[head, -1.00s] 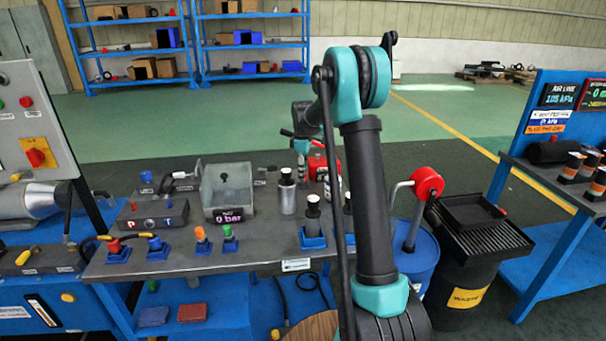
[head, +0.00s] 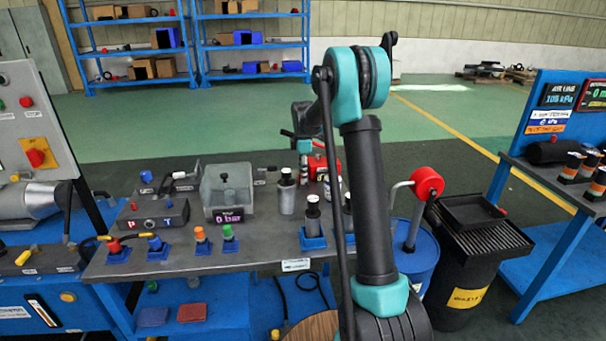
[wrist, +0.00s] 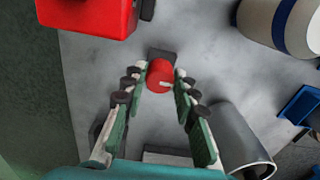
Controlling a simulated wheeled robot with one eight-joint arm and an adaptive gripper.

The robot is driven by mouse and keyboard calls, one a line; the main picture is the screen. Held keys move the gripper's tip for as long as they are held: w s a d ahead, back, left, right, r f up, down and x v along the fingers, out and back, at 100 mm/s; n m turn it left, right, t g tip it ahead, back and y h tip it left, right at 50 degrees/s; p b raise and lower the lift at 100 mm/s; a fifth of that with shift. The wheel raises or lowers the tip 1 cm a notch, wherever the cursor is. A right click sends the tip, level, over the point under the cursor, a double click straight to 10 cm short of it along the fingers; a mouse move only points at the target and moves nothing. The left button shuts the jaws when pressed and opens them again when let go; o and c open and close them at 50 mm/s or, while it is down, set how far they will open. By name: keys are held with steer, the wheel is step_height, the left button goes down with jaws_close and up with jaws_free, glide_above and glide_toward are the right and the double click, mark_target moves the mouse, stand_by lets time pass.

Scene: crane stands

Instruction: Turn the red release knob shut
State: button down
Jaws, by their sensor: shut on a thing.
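The red release knob (wrist: 159,76) is in the upper middle of the wrist view, on a dark block above a grey bench top. It is round, with a small pale mark on its face. My gripper (wrist: 160,82) has one fingertip on each side of the knob and is shut on it. I cannot make out the knob there.
A red body (wrist: 85,15) lies close at the upper left, and a metal cylinder (wrist: 238,140) at the lower right. A white and blue cylinder (wrist: 290,22) is at the upper right.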

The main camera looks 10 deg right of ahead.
steer(key=c, duration=1.2)
jaws_free()
step_height(320, 180, up, 12)
